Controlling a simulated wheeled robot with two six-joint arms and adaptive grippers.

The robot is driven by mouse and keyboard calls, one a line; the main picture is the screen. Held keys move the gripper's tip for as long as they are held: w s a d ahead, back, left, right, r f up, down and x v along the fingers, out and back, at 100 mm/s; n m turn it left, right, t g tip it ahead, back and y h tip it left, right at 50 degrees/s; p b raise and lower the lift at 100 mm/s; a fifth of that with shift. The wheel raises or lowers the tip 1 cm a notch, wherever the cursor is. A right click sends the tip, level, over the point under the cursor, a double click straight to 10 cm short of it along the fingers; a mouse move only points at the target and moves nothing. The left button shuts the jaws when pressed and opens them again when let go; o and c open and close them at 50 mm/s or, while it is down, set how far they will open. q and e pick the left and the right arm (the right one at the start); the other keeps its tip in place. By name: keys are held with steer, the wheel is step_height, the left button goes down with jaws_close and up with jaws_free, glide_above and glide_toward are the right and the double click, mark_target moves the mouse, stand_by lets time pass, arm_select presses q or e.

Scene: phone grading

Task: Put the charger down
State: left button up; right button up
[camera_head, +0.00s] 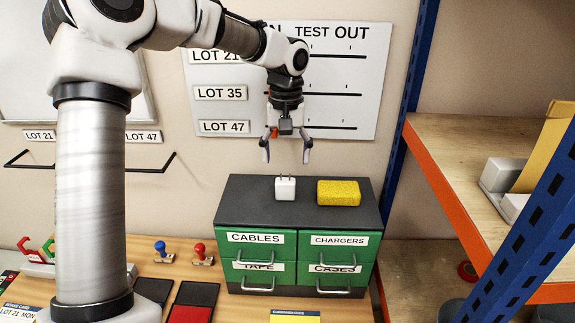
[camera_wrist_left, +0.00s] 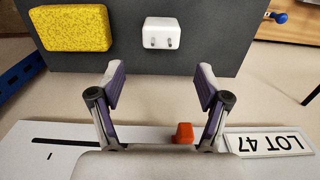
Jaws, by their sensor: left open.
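The white charger (camera_head: 285,188) sits with its prongs showing on the dark top of the green drawer cabinet (camera_head: 233,206). In the left wrist view the charger (camera_wrist_left: 162,33) lies clear of the fingers, with a gap between. My left gripper (camera_head: 286,153) is open and empty, above the charger and in front of the wall board. Its two spread fingers also show in the left wrist view (camera_wrist_left: 160,88). My right gripper does not show in either view.
A yellow sponge (camera_head: 338,192) lies right of the charger on the cabinet top. The drawers read CABLES, CHARGERS, TAPE and CASES. A wooden shelf (camera_head: 465,150) with orange edge stands at right. Red (camera_head: 202,252) and blue (camera_head: 162,250) stamps stand on the table at left.

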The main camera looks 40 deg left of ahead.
mark_target(285, 180)
arm_select(q)
steer(key=shift+s+d+f+p, duration=0.9)
steer(key=shift+s+d+p, duration=0.05)
steer(key=shift+s+p, duration=0.15)
steer(key=shift+s+f+p, duration=0.15)
steer(key=shift+f+p, duration=0.5)
steer(key=shift+f, duration=0.05)
steer(key=f, duration=0.2)
steer(key=w+a+f, duration=0.1)
steer(key=shift+f, duration=0.25)
steer(key=shift+w+a+f, duration=0.2)
steer(key=shift+w+f, duration=0.05)
steer(key=shift+s+d+r, duration=0.2)
steer(key=shift+d, duration=0.05)
steer(key=c, duration=0.4)
steer(key=shift+s+d+r, duration=0.2)
steer(key=shift+s+d, duration=0.05)
steer(key=shift+d, duration=0.05)
steer(key=c, duration=0.8)
steer(key=shift+w+a+f, duration=0.15)
steer(key=shift+a, duration=0.05)
steer(key=shift+c, duration=0.7)
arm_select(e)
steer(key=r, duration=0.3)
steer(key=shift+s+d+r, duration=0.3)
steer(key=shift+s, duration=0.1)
